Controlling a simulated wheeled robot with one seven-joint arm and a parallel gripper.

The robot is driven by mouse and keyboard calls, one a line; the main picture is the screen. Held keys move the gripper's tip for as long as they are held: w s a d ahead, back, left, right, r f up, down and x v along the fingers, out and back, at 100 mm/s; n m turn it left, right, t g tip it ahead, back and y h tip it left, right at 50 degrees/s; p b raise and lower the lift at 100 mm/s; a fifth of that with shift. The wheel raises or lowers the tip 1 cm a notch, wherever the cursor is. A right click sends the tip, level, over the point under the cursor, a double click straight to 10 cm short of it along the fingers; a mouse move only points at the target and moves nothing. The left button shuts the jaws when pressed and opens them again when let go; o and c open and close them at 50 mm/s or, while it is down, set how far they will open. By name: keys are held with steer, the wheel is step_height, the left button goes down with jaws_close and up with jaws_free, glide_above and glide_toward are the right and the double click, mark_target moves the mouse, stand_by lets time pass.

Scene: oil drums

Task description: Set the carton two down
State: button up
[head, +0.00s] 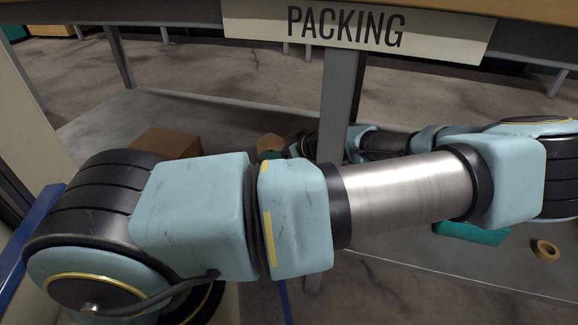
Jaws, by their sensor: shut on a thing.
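A small brown carton (270,143) shows low under the packing table, just left of the table leg. My gripper (291,148) is at its right side, shut on it; the fingertips are small, dark and partly hidden by the leg and my own arm. I cannot tell whether the carton touches the grey surface below it. A larger brown carton (166,143) rests on that surface to the left, its lower part hidden behind my arm. No number shows on either carton.
The table edge with its PACKING sign (345,27) is above my arm, and a grey leg (341,95) stands by the gripper. A grey lower shelf (225,125) has bare room between the cartons. A teal item (470,234) and a tape roll (545,250) lie at right.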

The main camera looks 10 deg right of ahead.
step_height(320, 180, down, 6)
steer(key=shift+f+b, duration=0.2)
steer(key=shift+b, duration=0.65)
steer(key=o, duration=1.4)
steer(key=shift+s+d+r, duration=0.1)
steer(key=p+v, duration=0.3)
steer(key=v, duration=0.8)
steer(key=shift+s+d+r, duration=0.25)
steer(key=shift+s, duration=0.05)
